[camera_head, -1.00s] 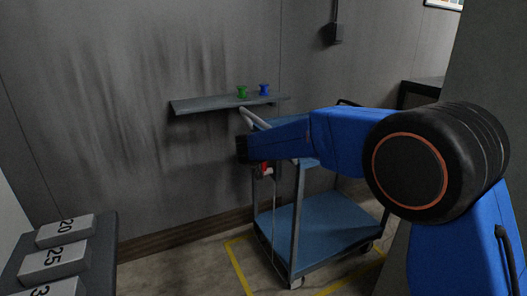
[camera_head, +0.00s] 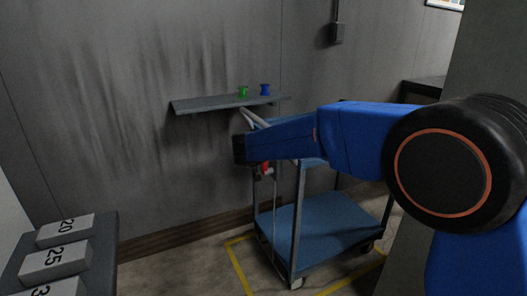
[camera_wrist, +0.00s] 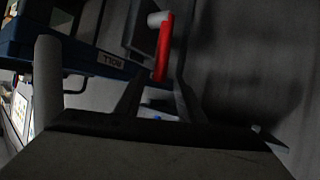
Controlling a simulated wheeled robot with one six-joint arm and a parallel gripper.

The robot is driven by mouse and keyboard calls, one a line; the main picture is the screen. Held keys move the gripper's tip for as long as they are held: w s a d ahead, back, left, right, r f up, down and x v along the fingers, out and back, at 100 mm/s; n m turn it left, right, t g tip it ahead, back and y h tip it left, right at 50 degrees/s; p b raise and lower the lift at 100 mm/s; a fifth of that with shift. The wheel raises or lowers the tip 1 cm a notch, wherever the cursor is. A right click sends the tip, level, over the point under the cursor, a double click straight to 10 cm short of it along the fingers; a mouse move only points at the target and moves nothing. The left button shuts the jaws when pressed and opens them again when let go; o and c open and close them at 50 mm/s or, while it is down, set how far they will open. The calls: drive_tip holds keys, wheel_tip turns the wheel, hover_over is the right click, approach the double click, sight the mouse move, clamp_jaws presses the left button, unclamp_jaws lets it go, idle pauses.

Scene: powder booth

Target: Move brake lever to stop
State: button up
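The red brake lever (camera_head: 265,168) shows as a small patch below my forearm, by the handle end of the blue cart (camera_head: 330,237). In the wrist view the red lever (camera_wrist: 163,48) is a long narrow bar with a pale round end, just beyond my fingertips. My gripper (camera_wrist: 157,88) shows there as two dark fingers standing apart, with a gap between them and nothing held. The lever's near end lies close to that gap; I cannot tell if a finger touches it. In the head view the fingers are not clear at the dark arm end.
A wall shelf (camera_head: 220,104) holds a green spool (camera_head: 243,91) and a blue spool (camera_head: 265,90) above the arm. Grey numbered blocks (camera_head: 55,262) sit on a dark stand at lower left. Yellow floor lines (camera_head: 238,268) surround the cart. A grey post (camera_wrist: 48,85) stands left of my fingers.

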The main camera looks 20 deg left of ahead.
drive_tip(key=v, duration=1.3)
drive_tip(key=shift+s, duration=0.2)
